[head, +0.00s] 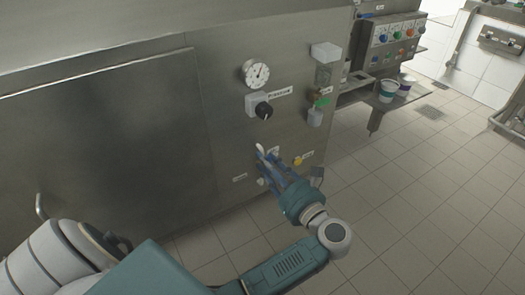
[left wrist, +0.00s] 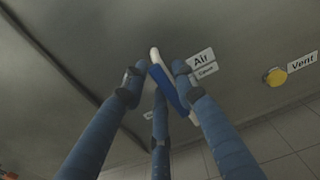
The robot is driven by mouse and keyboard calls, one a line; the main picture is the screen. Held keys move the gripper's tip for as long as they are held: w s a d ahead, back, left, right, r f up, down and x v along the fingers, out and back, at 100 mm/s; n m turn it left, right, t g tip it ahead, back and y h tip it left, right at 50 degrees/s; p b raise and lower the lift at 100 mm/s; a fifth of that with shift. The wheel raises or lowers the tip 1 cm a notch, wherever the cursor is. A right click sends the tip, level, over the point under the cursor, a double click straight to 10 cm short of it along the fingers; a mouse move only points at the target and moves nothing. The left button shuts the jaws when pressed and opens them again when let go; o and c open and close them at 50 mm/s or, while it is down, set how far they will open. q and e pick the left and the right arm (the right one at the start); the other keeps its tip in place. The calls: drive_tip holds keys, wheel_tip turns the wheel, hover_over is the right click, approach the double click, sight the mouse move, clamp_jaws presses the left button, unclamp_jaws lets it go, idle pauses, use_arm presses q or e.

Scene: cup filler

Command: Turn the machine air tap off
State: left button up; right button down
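The air tap has a blue and white lever (left wrist: 165,80) beside a label reading "Air" (left wrist: 202,59) in the left wrist view. In the head view its pale tip (head: 259,148) shows just past my fingertips on the steel panel. My left gripper (head: 268,164) is at the tap. In the left wrist view its fingers (left wrist: 158,76) are spread around the lever, one to each side and one below. They look open; whether any finger touches the lever is not clear. The lever's base is partly hidden. My right gripper is not in view.
A gauge (head: 257,73) and a black knob (head: 263,110) sit above the tap on the panel. A yellow vent tap (left wrist: 276,77) is close on the right. A shelf with cups (head: 389,90) stands at back right. The tiled floor (head: 420,190) is clear.

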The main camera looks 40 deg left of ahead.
use_arm(q)
drive_tip(key=shift+a+r, duration=0.1)
drive_tip(key=shift+a, duration=0.05)
clamp_jaws()
idle(0.4)
